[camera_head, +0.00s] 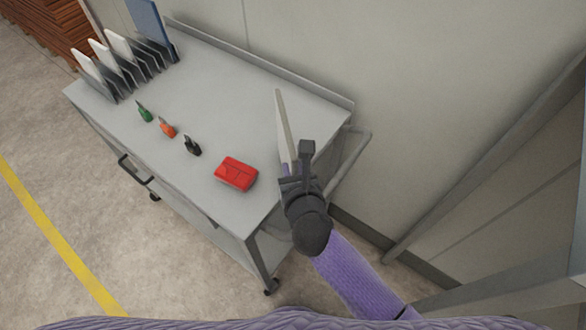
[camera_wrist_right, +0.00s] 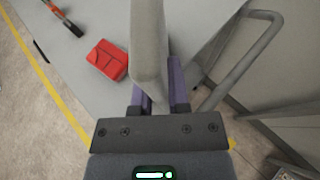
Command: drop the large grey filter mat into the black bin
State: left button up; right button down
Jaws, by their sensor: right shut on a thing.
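The large grey filter mat (camera_head: 284,128) is a thin, pale grey slab seen nearly edge-on in the head view. My right gripper (camera_head: 297,180) is shut on its near end and holds it upright over the right end of the grey cart. In the right wrist view the mat (camera_wrist_right: 149,45) stands up between the fingers of my right gripper (camera_wrist_right: 159,92). Whether its lower edge touches the cart top cannot be told. The black bin is in neither view. My left gripper is not in view.
The grey cart (camera_head: 225,85) bears a red box (camera_head: 236,174), small green (camera_head: 145,113), orange (camera_head: 167,128) and black (camera_head: 192,146) items, and a rack with several upright panels (camera_head: 119,50). The cart's rail (camera_head: 355,160) is beside my right gripper. A wall stands behind; floor is clear at left.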

jog(key=shift+f, duration=0.15)
jog(key=c, duration=0.6)
grip_release()
